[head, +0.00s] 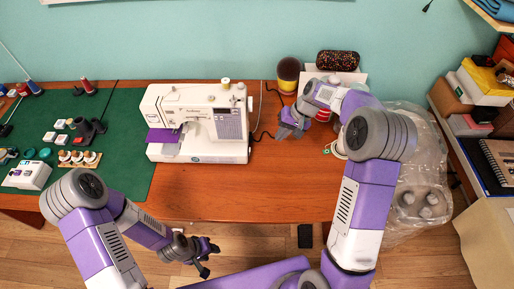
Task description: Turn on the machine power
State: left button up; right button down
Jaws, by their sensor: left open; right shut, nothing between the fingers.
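A white sewing machine (207,108) stands upright on the wooden table, with a purple cloth (163,135) at its needle side on the left. A dark cable runs from the machine's right side toward the back. My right gripper (287,129) is shut and empty, just right of the machine's right end and apart from it. A power switch cannot be made out; my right gripper may hide part of that side. My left gripper (209,258) is open and empty, in front of the table's front edge and low in the view.
A green cutting mat (120,160) with spools and small items covers the table's left. A yellow and black cup (288,74) and a dark patterned case (337,60) stand behind my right gripper. A clear plastic bag (425,170) is at right. The table front (255,200) is bare.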

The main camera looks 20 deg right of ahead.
aim_at(249, 152)
jog(key=b+x, duration=0.2)
jog(key=x, duration=0.7)
jog(key=shift+a+f+b, duration=0.15)
jog(key=shift+f+b, duration=0.15)
jog(key=shift+f, duration=0.05)
jog(key=a, duration=0.1)
jog(key=w+a, duration=0.1)
jog(key=a, duration=0.1)
jog(key=shift+r, duration=0.15)
jog(key=shift+w+a+r, duration=0.1)
jog(key=shift+a, duration=0.35)
